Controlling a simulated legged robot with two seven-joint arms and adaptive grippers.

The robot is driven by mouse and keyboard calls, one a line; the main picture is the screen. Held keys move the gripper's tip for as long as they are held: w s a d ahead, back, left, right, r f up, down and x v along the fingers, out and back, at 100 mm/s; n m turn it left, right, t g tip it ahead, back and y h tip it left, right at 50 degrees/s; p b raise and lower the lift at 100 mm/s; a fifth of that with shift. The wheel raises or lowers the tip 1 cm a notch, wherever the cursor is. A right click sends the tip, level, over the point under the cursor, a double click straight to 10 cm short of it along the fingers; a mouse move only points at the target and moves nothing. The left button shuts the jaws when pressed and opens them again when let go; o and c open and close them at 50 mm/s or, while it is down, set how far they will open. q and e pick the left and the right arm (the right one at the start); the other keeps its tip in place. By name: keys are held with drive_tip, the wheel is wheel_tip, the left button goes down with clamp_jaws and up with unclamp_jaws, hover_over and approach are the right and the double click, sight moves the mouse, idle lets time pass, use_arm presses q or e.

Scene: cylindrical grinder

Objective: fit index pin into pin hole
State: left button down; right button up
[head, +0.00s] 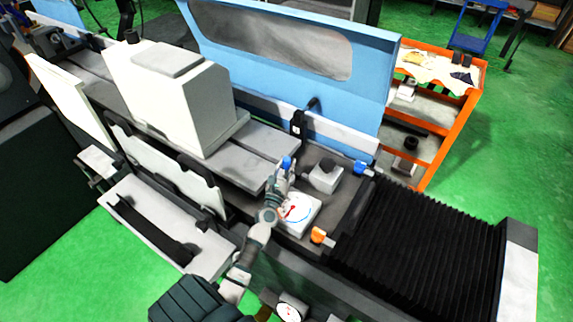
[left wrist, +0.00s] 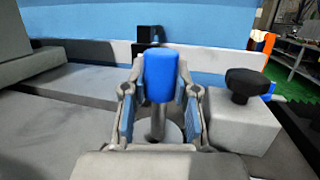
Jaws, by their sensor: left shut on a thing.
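The index pin has a blue grip (head: 287,162) and stands upright in my left gripper (head: 281,176). In the left wrist view the blue grip (left wrist: 160,76) sits between the two fingers of the gripper (left wrist: 160,100), which is shut on it. A grey metal shank (left wrist: 158,122) shows below the grip. Its lower end meets a pale round plate (left wrist: 174,131) on the machine bed. The pin hole itself is hidden, and I cannot tell whether the tip is in it. My right gripper is not in view.
A grey block with a black knob (left wrist: 243,84) stands close right of the gripper. Blue (head: 362,167) and orange (head: 319,236) parts sit nearby. The white housing (head: 175,95) and blue guard (head: 290,50) bound the bed.

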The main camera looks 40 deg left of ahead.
use_arm(q)
drive_tip(key=shift+a, duration=0.3)
drive_tip(key=shift+f+b, duration=0.4)
drive_tip(key=shift+b, duration=0.2)
idle(1.3)
